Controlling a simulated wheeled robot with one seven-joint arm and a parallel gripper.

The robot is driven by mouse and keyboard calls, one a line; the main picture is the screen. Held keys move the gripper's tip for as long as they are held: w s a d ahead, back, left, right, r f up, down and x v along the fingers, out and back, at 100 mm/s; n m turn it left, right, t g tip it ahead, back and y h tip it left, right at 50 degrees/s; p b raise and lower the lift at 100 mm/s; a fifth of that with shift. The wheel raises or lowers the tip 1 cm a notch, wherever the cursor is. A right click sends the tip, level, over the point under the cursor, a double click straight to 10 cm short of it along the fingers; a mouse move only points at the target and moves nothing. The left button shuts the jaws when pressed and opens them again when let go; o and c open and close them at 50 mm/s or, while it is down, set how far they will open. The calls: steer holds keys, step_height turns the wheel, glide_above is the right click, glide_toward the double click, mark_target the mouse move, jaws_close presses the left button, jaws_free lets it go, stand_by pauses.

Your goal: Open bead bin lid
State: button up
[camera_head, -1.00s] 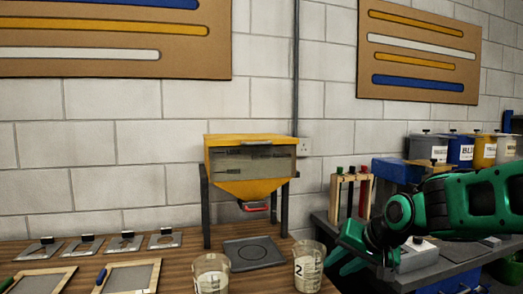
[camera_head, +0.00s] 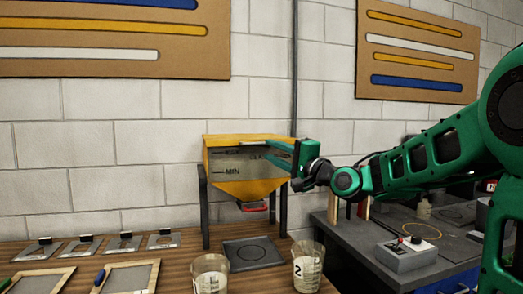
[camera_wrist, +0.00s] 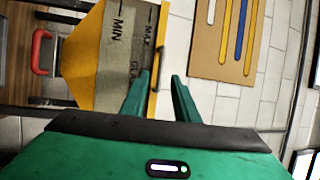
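The bead bin (camera_head: 232,165) is a yellow hopper with a clear front marked MIN, standing on dark legs on the wooden bench. Its yellow lid (camera_head: 222,138) lies closed on top, with a grey bar handle at the front edge. My gripper (camera_head: 266,151) is open in front of the upper right of the bin, its green fingers pointing left across the front. In the wrist view, where the bin appears on its side, the handle (camera_wrist: 161,62) shows between and just beyond my gripper's (camera_wrist: 161,76) fingertips. I cannot tell whether they touch it.
A red-handled outlet (camera_head: 254,206) is under the bin, above a grey plate (camera_head: 252,253). Two cups (camera_head: 210,275) (camera_head: 306,268) stand in front. Framed screens and small plates lie left. A grey side bench (camera_head: 365,235) with a control box (camera_head: 405,254) is right.

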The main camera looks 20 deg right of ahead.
steer(key=x, duration=0.6)
steer(key=shift+w, duration=0.15)
